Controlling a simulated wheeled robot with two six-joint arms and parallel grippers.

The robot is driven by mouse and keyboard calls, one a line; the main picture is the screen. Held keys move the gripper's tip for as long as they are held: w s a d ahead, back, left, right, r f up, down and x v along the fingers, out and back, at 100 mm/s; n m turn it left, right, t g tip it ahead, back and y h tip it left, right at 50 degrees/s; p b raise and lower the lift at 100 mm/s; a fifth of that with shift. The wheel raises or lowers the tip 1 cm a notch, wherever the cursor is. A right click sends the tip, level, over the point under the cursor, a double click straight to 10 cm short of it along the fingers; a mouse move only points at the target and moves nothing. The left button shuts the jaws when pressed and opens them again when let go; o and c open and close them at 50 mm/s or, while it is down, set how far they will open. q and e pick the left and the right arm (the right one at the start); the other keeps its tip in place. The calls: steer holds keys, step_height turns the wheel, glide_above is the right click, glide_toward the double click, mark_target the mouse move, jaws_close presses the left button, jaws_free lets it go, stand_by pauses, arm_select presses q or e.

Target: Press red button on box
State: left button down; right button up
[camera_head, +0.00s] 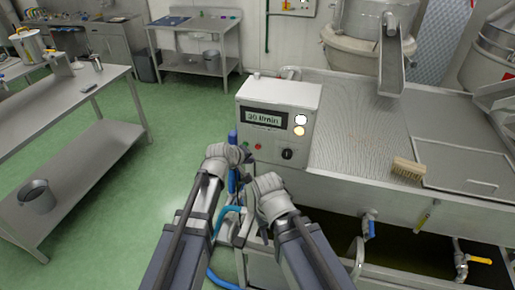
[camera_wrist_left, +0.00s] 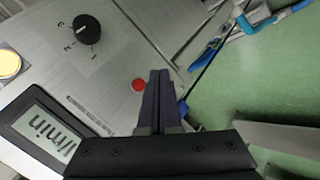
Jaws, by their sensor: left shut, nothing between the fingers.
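The control box (camera_head: 279,118) is light grey, with a lit display, a black dial, and a small red button (camera_head: 258,146) low on its front panel. The red button also shows in the left wrist view (camera_wrist_left: 138,85), just left of my fingertips. My left gripper (camera_head: 243,157) is in front of the panel's lower left corner, beside the red button. In the left wrist view its fingers (camera_wrist_left: 160,73) are together and empty. I cannot tell whether they touch the panel. My right gripper (camera_head: 249,188) is below the box; its fingers are not clear.
The box stands at the left end of a steel basin (camera_head: 370,125) with a brush (camera_head: 408,169) on it. Blue hoses (camera_head: 228,212) and pipes run below the box. A steel table (camera_head: 60,105) stands at left, with open green floor between.

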arm_select(q)
steer(key=shift+w+d, duration=0.3)
steer(key=shift+w, duration=0.7)
steer(key=shift+w+d, duration=0.3)
steer(key=shift+w, duration=0.65)
stand_by(0.5)
steer(key=shift+w+d, duration=0.15)
steer(key=shift+w, duration=0.25)
steer(key=shift+w+d, duration=0.1)
steer(key=shift+w, duration=0.25)
stand_by(0.5)
steer(key=shift+s, duration=0.2)
steer(key=shift+s+a, duration=0.25)
steer(key=shift+s, duration=0.35)
stand_by(0.3)
steer(key=s, duration=0.1)
steer(key=s+a, duration=0.1)
steer(key=s, duration=0.2)
steer(key=shift+s+a, duration=0.3)
steer(key=shift+s, duration=0.1)
